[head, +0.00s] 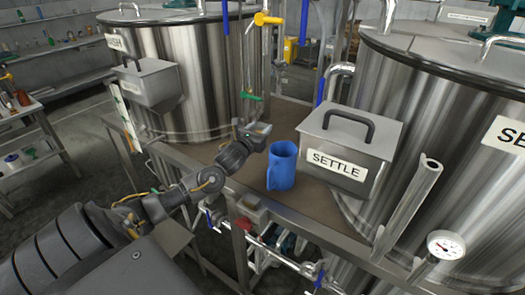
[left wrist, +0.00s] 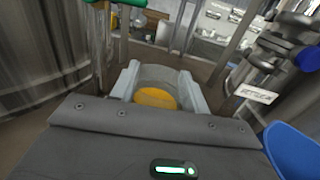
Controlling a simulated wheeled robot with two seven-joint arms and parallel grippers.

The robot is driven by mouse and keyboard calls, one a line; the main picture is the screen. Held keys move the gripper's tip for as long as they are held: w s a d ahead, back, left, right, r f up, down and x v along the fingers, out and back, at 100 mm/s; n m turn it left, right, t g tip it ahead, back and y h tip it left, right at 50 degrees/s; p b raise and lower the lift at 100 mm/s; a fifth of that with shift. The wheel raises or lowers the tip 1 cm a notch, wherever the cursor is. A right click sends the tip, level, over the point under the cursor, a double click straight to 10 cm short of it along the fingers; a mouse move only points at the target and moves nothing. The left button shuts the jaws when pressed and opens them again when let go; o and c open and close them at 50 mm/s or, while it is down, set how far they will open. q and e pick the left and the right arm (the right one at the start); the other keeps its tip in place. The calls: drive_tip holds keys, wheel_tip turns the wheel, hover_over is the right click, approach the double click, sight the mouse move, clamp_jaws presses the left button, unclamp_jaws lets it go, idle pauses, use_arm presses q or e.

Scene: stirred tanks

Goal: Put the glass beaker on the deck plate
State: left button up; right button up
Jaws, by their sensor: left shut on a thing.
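The glass beaker (left wrist: 155,80) is clear, with something yellow-orange inside, and sits between the two fingers in the left wrist view. My left gripper (head: 257,132) is shut on it; in the head view the gripper mostly hides the beaker. The brown deck plate (head: 205,153) spans the space between the two steel tanks, and the gripper is over it. I cannot tell whether the beaker's base touches the plate. My right gripper is not in view.
A blue jug (head: 282,167) stands on the deck just right of the gripper, beside a steel box (head: 345,152) labelled SETTLE. A thin pipe with a green handle (head: 251,96) hangs behind the gripper. Bare deck lies left of the gripper.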

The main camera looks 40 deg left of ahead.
use_arm(q)
wheel_tip(320, 180, down, 3)
drive_tip(key=shift+w+a+r, duration=0.1)
drive_tip(key=shift+w+r, duration=0.05)
drive_tip(key=shift+w+f, duration=0.1)
drive_tip(key=shift+f, duration=0.2)
drive_tip(key=shift+f+p, duration=0.3)
drive_tip(key=shift+p, duration=0.1)
wheel_tip(320, 180, down, 2)
drive_tip(key=shift+f+p, duration=0.15)
drive_tip(key=shift+p, duration=0.2)
drive_tip(key=shift+f, duration=0.45)
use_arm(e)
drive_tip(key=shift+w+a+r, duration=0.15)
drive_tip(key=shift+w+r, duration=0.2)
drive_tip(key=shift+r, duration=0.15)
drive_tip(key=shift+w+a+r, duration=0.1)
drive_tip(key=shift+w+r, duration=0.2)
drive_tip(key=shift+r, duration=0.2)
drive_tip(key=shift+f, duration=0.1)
